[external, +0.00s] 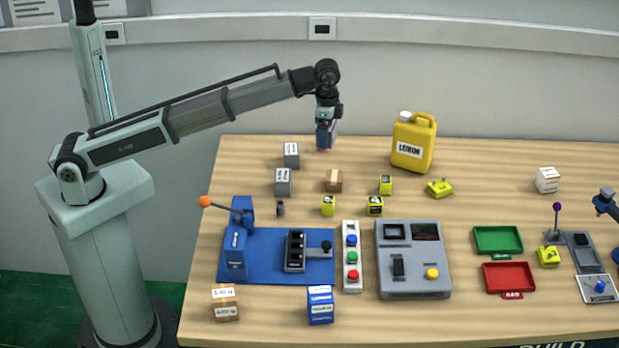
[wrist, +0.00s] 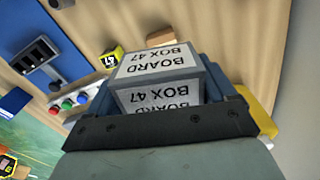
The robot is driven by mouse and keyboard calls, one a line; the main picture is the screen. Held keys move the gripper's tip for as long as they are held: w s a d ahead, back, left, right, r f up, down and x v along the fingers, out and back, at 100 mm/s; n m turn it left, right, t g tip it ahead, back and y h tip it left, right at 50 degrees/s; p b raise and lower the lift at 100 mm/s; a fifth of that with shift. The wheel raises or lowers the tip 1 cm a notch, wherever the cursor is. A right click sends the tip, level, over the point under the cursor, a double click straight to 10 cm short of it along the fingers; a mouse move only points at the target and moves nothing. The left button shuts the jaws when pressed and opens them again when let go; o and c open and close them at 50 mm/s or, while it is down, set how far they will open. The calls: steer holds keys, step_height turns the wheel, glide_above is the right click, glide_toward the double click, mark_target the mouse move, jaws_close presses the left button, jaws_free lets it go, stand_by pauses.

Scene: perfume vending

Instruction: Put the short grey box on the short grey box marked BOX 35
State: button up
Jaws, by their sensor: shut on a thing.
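My gripper (external: 326,140) is shut on a short grey box (wrist: 165,68) and holds it up above the back of the table. In the wrist view its white labels read BOARD BOX 47, and the blue fingers lie around it. In the external view the fingers mostly hide the held box. Two grey boxes with white labels stand to the left of my gripper, a rear one (external: 291,155) and a front one (external: 283,182). Their labels are too small to read, so I cannot tell which is BOX 35.
A small brown box (external: 333,180) stands below my gripper in the picture. A yellow jug (external: 414,145) stands to the right. Several small yellow boxes (external: 386,185) lie in front. A blue fixture plate (external: 270,270) and a grey console (external: 413,285) fill the front.

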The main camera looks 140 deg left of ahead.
steer(key=n, duration=0.1)
glide_above(283, 175)
steer(key=shift+n, duration=0.8)
steer(key=shift+f, duration=5.35)
steer(key=shift+f, duration=0.1)
steer(key=o, duration=1)
steer(key=shift+c, duration=0.2)
step_height(283, 175, up, 12)
